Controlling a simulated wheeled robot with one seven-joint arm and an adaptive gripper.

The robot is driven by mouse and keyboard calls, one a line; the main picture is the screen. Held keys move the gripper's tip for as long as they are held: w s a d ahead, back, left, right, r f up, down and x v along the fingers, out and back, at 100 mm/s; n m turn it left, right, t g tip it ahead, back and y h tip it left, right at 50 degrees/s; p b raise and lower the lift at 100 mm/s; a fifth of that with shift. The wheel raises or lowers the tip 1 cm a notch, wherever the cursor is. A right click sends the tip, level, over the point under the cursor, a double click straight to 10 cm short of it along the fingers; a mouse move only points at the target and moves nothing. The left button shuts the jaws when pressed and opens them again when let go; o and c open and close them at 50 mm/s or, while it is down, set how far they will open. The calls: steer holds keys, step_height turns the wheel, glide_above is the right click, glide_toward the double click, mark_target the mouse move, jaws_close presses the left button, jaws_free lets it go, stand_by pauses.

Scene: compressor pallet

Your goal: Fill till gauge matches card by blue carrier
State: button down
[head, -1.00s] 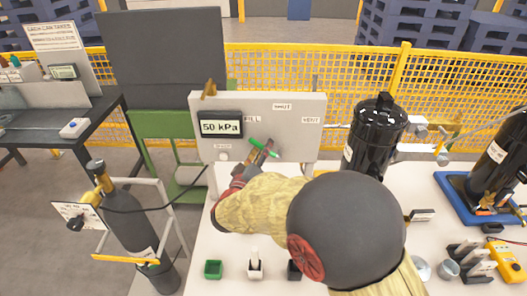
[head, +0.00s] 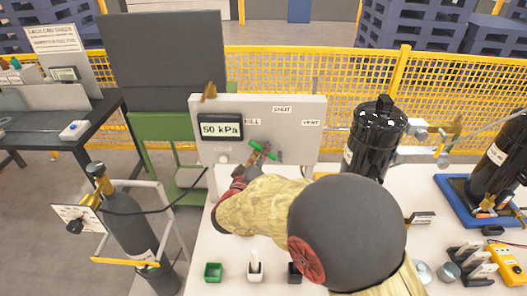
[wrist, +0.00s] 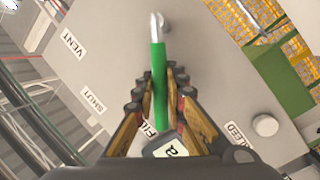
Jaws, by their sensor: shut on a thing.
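A pale panel (head: 300,148) carries a digital gauge (head: 220,130) that reads 50 kPa. FILL, SHUT and VENT labels sit along its upper part. My gripper (head: 259,157) is at the panel front, shut on the green valve handle (head: 274,155). In the wrist view the green handle (wrist: 159,85) runs between my fingers (wrist: 160,100), its metal end at the top and its other end toward the FILL label.
A gas cylinder (head: 130,220) in a frame stands at left. Small green, white and dark holders line the near table edge. A yellow meter (head: 508,262) lies at right.

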steer(key=shift+r, duration=0.1)
stand_by(0.6)
steer(key=m+p, duration=0.1)
steer(key=p, duration=0.1)
steer(key=d+r+m+p, duration=0.1)
steer(key=p, duration=0.1)
steer(key=shift+d+r+m+g, duration=0.15)
steer(key=shift+r+m+g, duration=0.15)
steer(key=shift+g, duration=0.1)
steer(key=shift+d+r+m+g+y+p, duration=0.2)
steer(key=shift+d+m+p, duration=0.15)
steer(key=shift+m+p, duration=0.2)
steer(key=shift+d+r+m+g+y+p, duration=0.1)
steer(key=shift+d+m+y+p, duration=0.1)
steer(key=shift+d+m+p, duration=0.3)
steer(key=shift+d+r+m+y+p, duration=0.1)
steer(key=shift+d+m+y+p, duration=0.35)
steer(key=shift+m, duration=0.6)
steer(key=shift+s+d+m+g+y, duration=0.1)
steer(key=shift+d+m+g+y, duration=0.25)
steer(key=shift+d+m, duration=0.5)
steer(key=shift+a, duration=0.1)
steer(key=c, duration=1.8)
jaws_free()
